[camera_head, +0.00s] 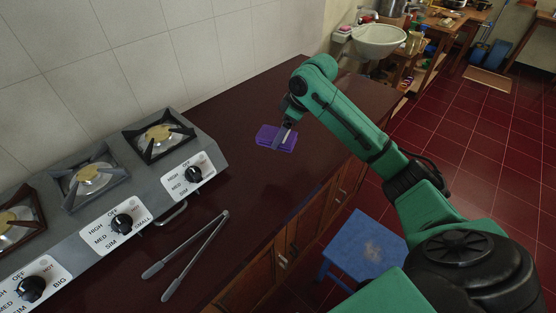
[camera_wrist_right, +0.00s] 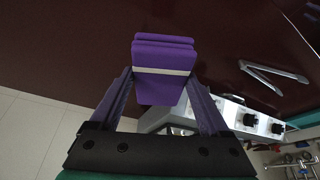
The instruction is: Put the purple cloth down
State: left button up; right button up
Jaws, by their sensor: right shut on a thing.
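The purple cloth (camera_head: 275,138) is a small folded block with a pale band, seen at the dark red countertop (camera_head: 240,185) in the head view. It also shows in the right wrist view (camera_wrist_right: 163,60), between the fingers. My right gripper (camera_head: 284,137) reaches down over it from the right and is shut on it. In the right wrist view my right gripper (camera_wrist_right: 163,88) has a finger on each side of the cloth. I cannot tell whether the cloth touches the countertop. My left gripper is in neither view.
A gas stove (camera_head: 125,190) with several burners and knobs stands at the left. Metal tongs (camera_head: 190,262) lie on the countertop in front of it. A blue stool (camera_head: 363,250) is on the floor below the counter. The counter around the cloth is clear.

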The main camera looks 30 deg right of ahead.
aim_at(295, 142)
jog(key=f, duration=0.4)
jog(key=f+p, duration=0.1)
jog(key=f, duration=0.7)
jog(key=shift+w+f, duration=0.15)
jog(key=shift+w, duration=0.2)
jog(key=shift+s+f, duration=0.1)
jog(key=shift+f, duration=0.3)
jog(key=o, duration=1.3)
jog(key=b+v, duration=0.1)
jog(key=v, duration=1.1)
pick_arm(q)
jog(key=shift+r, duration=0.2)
